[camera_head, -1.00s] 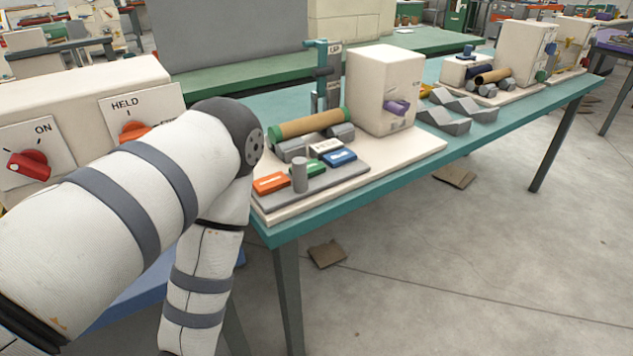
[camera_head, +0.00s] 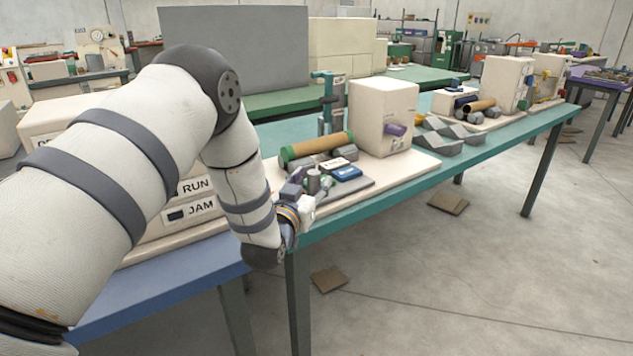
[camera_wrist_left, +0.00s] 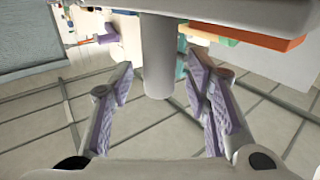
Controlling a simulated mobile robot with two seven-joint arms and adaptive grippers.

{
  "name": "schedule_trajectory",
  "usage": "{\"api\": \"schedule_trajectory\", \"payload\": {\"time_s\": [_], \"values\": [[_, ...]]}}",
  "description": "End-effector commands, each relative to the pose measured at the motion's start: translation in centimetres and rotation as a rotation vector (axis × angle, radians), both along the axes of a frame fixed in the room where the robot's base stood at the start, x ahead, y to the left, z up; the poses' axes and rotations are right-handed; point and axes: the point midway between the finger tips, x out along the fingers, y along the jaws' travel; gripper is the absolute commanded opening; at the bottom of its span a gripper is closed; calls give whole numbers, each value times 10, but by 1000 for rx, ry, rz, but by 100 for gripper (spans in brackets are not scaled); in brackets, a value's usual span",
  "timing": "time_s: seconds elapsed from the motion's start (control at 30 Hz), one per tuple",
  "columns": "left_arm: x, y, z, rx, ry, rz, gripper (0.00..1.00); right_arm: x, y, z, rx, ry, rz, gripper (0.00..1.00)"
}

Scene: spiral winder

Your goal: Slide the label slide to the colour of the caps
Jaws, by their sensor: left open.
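The label slide is a grey plate with a short grey upright post (camera_head: 314,182) and coloured labels. The blue label (camera_head: 347,173) shows to the right of the post; the green one is largely hidden by my gripper and the orange one fully. A brown tube with green caps (camera_head: 348,137) lies behind it on grey rests. My left gripper (camera_head: 300,187) is at the front left of the slide. In the left wrist view its fingers (camera_wrist_left: 158,82) are open, one on each side of the grey post (camera_wrist_left: 157,55). The orange label (camera_wrist_left: 245,36) is at upper right there. My right gripper is not in view.
A cream box with a purple knob (camera_head: 396,130) stands right of the tube, with a teal post (camera_head: 326,95) behind. Grey wedge blocks (camera_head: 452,133) and another winder station stand farther along the teal table (camera_head: 420,172). Cream panels marked RUN and JAM (camera_head: 190,208) stand at left.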

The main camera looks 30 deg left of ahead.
Motion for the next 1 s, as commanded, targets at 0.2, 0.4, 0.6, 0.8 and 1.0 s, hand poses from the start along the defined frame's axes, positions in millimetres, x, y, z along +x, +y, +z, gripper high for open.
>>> {"api": "schedule_trajectory", "payload": {"time_s": [0.2,0.4,0.6,0.8,1.0], "values": [[18,4,-1,0,2,0,44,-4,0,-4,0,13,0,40],[18,4,0,-1,1,-1,44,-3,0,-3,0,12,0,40],[18,4,0,-1,1,-1,1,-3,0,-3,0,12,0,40],[19,3,-1,0,2,-1,0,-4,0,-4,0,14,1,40],[55,-11,-7,2,5,-3,0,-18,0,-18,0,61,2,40]]}}
